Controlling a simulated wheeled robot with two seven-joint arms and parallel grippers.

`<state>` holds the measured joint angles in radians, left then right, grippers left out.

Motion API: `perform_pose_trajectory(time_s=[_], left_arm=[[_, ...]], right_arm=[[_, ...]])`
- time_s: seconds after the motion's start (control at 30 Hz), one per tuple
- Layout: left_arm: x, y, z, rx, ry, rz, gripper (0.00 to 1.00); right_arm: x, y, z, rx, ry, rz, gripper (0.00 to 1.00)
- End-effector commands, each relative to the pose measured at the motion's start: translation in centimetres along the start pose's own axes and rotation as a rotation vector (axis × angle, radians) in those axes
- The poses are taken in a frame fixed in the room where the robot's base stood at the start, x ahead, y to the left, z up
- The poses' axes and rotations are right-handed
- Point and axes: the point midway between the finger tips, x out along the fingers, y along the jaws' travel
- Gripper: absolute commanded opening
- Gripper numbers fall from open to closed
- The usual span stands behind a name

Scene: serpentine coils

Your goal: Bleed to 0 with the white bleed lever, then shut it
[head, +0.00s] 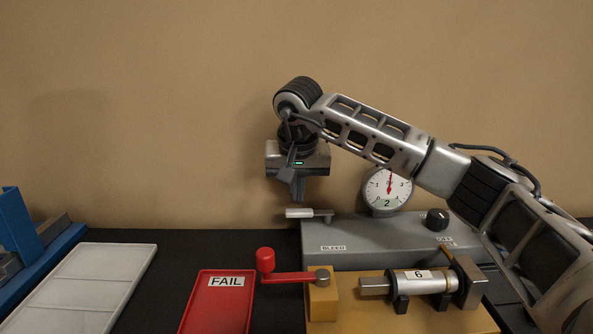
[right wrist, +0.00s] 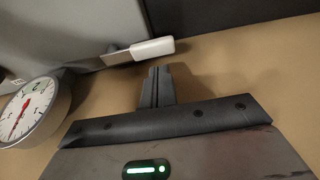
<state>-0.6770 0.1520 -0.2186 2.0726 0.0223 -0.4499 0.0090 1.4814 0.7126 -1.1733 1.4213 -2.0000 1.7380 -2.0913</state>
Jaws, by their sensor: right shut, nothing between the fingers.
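The white bleed lever (head: 298,213) points left from its metal pivot at the left end of the grey housing (head: 375,236), above the BLEED label. It also shows in the right wrist view (right wrist: 152,47). The round gauge (head: 387,189) stands behind the housing; its red needle points straight up, away from the green band by the 2 at the bottom. It shows partly in the right wrist view (right wrist: 32,108). My right gripper (head: 298,198) is shut and empty, pointing down just above the white lever, seemingly apart from it. My left gripper is out of view.
A black knob (head: 437,219) sits on the housing's right. In front are a red crank (head: 266,260), a metal cylinder labelled 6 (head: 420,286) on a yellow base, and a red FAIL tray (head: 217,309). A pale tray (head: 90,285) and a blue rack (head: 30,235) stand at left.

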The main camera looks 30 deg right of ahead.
Motion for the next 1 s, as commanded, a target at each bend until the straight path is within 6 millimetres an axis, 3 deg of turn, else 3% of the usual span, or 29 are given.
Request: perform_pose_trajectory(time_s=[0.27,1.0], left_arm=[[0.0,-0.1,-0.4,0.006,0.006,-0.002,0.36],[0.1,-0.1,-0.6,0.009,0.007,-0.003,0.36]], right_arm=[[2.4,0.0,0.0,0.000,0.000,0.000,0.00],[2.3,-0.1,0.3,-0.059,0.002,-0.021,0.00]])
